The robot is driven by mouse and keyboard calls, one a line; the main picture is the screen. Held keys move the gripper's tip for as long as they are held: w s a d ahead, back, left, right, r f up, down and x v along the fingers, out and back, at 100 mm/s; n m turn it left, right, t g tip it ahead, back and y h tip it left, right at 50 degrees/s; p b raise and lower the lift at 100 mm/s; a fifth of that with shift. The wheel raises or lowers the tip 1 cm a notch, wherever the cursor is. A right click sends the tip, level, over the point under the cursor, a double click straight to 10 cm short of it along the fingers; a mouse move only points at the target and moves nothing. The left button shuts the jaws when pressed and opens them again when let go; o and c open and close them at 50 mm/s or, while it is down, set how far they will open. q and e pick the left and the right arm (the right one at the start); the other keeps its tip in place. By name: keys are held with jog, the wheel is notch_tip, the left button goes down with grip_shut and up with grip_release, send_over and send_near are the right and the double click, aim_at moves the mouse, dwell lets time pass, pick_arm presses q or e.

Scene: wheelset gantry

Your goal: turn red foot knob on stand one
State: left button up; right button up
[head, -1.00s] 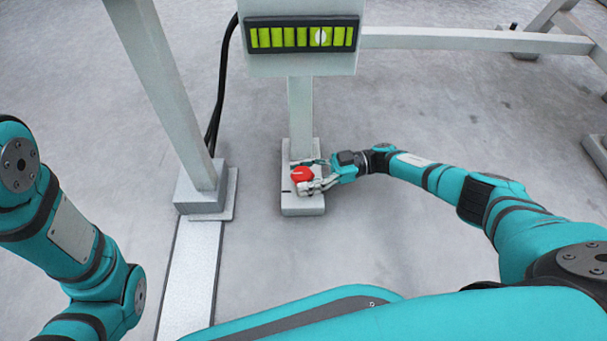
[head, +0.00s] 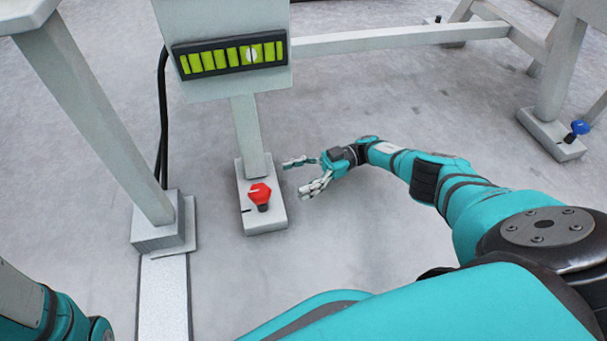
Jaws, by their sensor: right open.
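The red foot knob (head: 260,194) stands on the grey foot plate (head: 262,226) at the base of the stand's post. A white pointer line shows on the knob, and a dark mark lies on the plate to its left. Above it the stand (head: 225,88) carries a panel of yellow-green bars (head: 232,56) with one white dot right of the middle. My right gripper (head: 303,176) is open and empty, to the right of the knob and apart from it. Its fingers point left towards the foot plate. My left gripper is not in view; only part of my left arm shows at lower left.
A slanted grey leg stands on a block (head: 158,228) left of the stand, with a black cable behind. A horizontal beam (head: 400,38) runs right from the stand. Another foot with a blue knob (head: 579,127) stands at far right. The floor right of my gripper is clear.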

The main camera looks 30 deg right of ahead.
jog(key=shift+d, duration=0.9)
